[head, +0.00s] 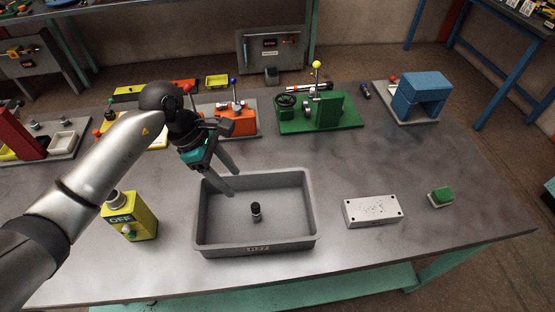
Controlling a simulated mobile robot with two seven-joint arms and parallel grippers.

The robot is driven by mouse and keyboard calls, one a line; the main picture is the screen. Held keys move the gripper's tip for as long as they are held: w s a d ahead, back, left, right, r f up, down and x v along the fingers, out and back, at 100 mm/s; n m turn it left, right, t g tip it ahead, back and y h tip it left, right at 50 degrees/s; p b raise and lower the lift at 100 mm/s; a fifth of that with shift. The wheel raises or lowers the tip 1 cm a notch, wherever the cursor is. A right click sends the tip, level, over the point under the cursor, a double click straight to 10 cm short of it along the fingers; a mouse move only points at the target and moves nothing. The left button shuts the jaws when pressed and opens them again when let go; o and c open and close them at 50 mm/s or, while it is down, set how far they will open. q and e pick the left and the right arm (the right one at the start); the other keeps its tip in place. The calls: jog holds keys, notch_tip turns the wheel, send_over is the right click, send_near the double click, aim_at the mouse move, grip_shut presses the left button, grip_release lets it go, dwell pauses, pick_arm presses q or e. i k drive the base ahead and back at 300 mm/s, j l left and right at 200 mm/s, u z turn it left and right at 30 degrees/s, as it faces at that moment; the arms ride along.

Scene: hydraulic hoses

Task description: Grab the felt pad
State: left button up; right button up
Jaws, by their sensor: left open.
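A small green pad on a pale base (441,196), which looks like the felt pad, lies at the right end of the grey table (400,255). My left gripper (233,183) is open, with nothing seen between its fingers. It is above the far left part of a grey tray (312,215), far to the left of the green pad. My right gripper is not in view.
The tray holds a small dark cylinder (256,212). A white block with holes (372,211) sits between tray and pad. A yellow OFF box (130,217) stands left. Green (345,112), orange (238,122) and blue (420,92) fixtures line the back.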

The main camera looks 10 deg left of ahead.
aim_at(442, 197)
jog(key=z, duration=1.25)
